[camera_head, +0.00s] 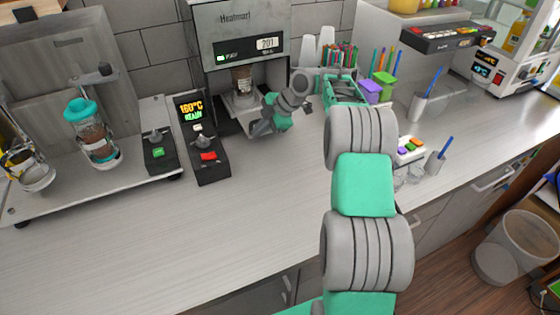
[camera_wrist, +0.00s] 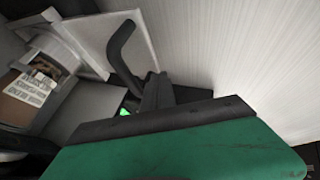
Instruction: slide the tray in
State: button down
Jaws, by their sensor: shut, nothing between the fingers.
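The grey cup sealer (camera_head: 233,35) stands against the tiled wall in the head view. Its light grey tray (camera_head: 240,118) shows at the opening below the sealer head, with a brown-filled cup (camera_head: 242,80) in it. The wrist view shows the cup (camera_wrist: 35,88) with a printed label at left, the grey tray (camera_wrist: 90,38) and a black bent handle (camera_wrist: 122,52). My gripper (camera_head: 256,128) is at the tray's front right. In the wrist view my gripper's fingers (camera_wrist: 157,85) are shut and empty, close to the handle; whether they touch it is unclear.
A teal-lidded cup (camera_head: 90,130) stands farther left. Pens and colored containers (camera_head: 372,88) are at right. The front counter is clear.

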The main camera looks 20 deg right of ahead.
jog(key=shift+w+r, duration=0.15)
jog(key=shift+w, duration=0.1)
jog(key=shift+r, duration=0.1)
